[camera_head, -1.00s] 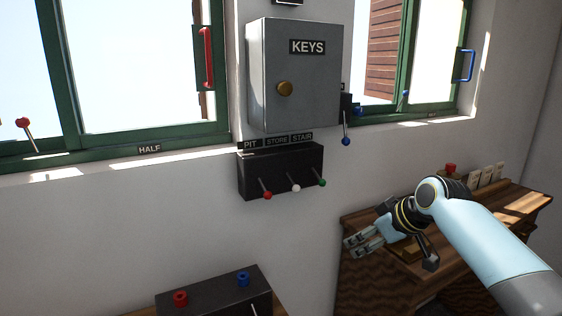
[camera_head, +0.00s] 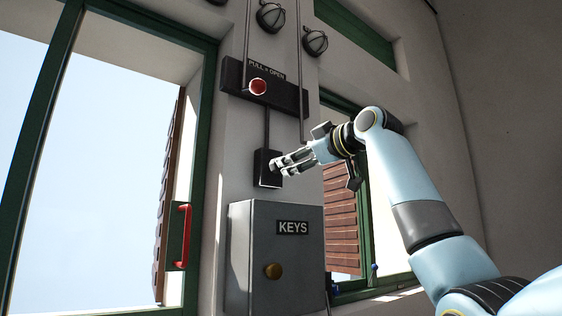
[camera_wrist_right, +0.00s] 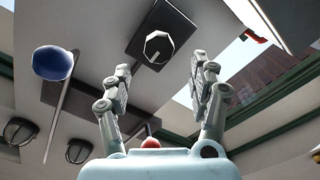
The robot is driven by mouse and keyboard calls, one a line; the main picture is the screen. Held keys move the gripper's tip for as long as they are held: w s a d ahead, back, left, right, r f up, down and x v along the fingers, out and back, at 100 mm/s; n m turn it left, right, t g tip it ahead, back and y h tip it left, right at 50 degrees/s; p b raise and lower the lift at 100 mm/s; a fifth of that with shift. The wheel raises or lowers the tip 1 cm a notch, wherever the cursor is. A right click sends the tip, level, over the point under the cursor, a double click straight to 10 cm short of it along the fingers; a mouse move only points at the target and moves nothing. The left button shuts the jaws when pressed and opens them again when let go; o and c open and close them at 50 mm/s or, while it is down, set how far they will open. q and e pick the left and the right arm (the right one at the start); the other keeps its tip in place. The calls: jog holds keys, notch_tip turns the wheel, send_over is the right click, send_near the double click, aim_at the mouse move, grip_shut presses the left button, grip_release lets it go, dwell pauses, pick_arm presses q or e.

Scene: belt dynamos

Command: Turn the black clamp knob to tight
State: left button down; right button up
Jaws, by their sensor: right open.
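The black clamp knob (camera_wrist_right: 158,47) shows in the right wrist view as a dark many-sided face with a pale rim, on a dark plate. A small pale mark lies at its lower edge. In the head view, its black box (camera_head: 262,168) sits on the wall above the key cabinet, and the fingers partly cover it. My right gripper (camera_head: 276,168) is in front of that box. In the right wrist view my right gripper (camera_wrist_right: 160,75) is open, with the knob between and beyond its fingertips; contact cannot be told. My left gripper is out of view.
The grey KEYS cabinet (camera_head: 290,255) projects from the wall just below. A panel with a red button (camera_head: 258,86) is above. Caged lamps (camera_head: 271,16) are higher up. A blue ball (camera_wrist_right: 52,62) on a rod shows in the wrist view. Windows flank the wall.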

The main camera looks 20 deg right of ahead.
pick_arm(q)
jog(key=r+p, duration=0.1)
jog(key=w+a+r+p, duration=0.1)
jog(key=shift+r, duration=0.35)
pick_arm(e)
jog(key=x, duration=0.5)
jog(key=shift+w, duration=0.4)
jog(key=c, duration=1.2)
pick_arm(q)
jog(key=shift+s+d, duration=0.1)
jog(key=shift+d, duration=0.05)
pick_arm(e)
jog(key=shift+o, duration=0.2)
